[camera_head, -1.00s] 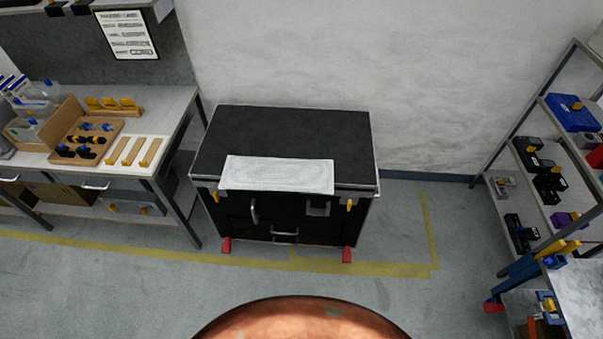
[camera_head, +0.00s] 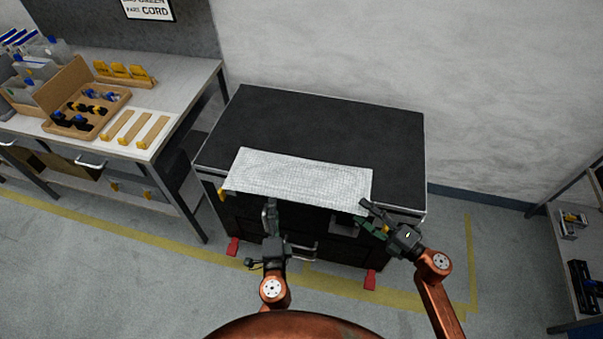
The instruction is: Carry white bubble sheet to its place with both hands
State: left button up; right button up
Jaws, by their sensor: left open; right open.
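The white bubble sheet (camera_head: 298,178) lies flat along the front edge of the black case top (camera_head: 325,125), its near edge by the case's front rim. My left gripper (camera_head: 270,203) is open, just in front of the sheet's near edge, left of its middle. My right gripper (camera_head: 366,212) is open near the sheet's front right corner. Neither gripper visibly holds the sheet; whether the fingertips touch it cannot be told from this view.
A workbench (camera_head: 196,75) stands left of the case, with a wooden tray (camera_head: 84,105) of small parts and yellow-tipped strips (camera_head: 137,129). A shelf rack (camera_head: 571,262) is at the right. The back of the case top is bare. Red feet (camera_head: 370,279) stick out below.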

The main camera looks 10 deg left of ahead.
aim_at(339, 198)
jog(key=shift+s+a+r+n+g, duration=0.2)
jog(key=shift+a+r+n+g, duration=0.25)
jog(key=shift+a+n, duration=0.25)
pick_arm(q)
notch_tip(339, 198, up, 3)
jog(key=shift+w+r+t, duration=0.1)
jog(key=shift+w+t, duration=0.05)
jog(key=shift+t, duration=0.15)
pick_arm(e)
jog(key=shift+a+r, duration=0.1)
jog(key=shift+r, duration=0.05)
pick_arm(q)
jog(key=shift+a, duration=0.1)
pick_arm(e)
jog(key=shift+y, duration=0.3)
jog(key=shift+w+a, duration=0.25)
jog(key=shift+a, duration=0.3)
pick_arm(q)
jog(key=x, duration=0.7)
jog(key=shift+w+a, duration=0.2)
jog(key=shift+w, duration=0.2)
pick_arm(e)
jog(key=x, duration=0.6)
jog(key=shift+w+a, duration=0.15)
jog(key=shift+a, duration=0.15)
pick_arm(q)
jog(key=shift+c, duration=0.6)
pick_arm(e)
jog(key=shift+c, duration=0.4)
